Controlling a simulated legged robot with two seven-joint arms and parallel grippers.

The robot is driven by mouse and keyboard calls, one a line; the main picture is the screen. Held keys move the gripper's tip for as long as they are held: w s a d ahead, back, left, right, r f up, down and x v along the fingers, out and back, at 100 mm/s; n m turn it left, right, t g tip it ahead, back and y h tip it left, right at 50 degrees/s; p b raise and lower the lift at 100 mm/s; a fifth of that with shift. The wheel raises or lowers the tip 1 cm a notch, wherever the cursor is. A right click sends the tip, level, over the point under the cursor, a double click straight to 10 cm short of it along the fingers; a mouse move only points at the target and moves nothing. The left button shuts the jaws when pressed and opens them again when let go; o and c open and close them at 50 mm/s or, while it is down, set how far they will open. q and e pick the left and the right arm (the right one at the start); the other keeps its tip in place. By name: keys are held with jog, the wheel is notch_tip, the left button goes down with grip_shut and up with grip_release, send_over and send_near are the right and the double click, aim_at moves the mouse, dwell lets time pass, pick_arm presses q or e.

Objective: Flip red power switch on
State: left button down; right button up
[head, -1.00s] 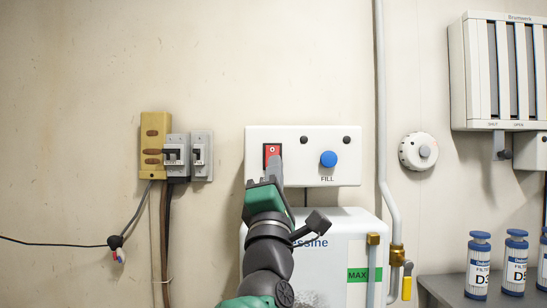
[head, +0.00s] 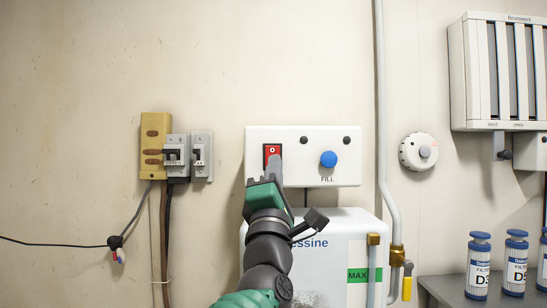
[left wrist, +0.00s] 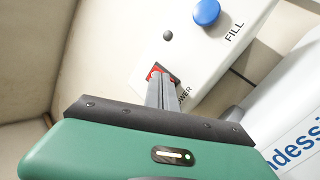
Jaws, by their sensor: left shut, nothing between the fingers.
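The red power switch (head: 272,150) sits in a black frame at the left of a white wall panel (head: 300,172). Its upper part shows in the head view; my fingers hide its lower part. My left gripper (head: 274,164) is shut and empty, its fingertips at the lower part of the switch. In the left wrist view, the closed fingers (left wrist: 158,84) reach the switch, and a red edge of the switch (left wrist: 153,71) shows beside the tips. I cannot tell whether they touch it. My right gripper is not in view.
A blue FILL knob (head: 328,159) is right of the switch on the panel. A white tank (head: 335,225) is below. A pipe (head: 382,120) and dial (head: 418,151) are to the right. Grey switch boxes (head: 202,155) and bottles (head: 479,262) stand farther off.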

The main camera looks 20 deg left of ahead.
pick_arm(q)
jog(key=shift+w, duration=0.1)
jog(key=s+d+b, duration=0.2)
jog(key=s+b, duration=0.1)
jog(key=s, duration=0.4)
dwell(0.4)
jog(key=shift+w+f, duration=0.1)
jog(key=shift+w, duration=0.05)
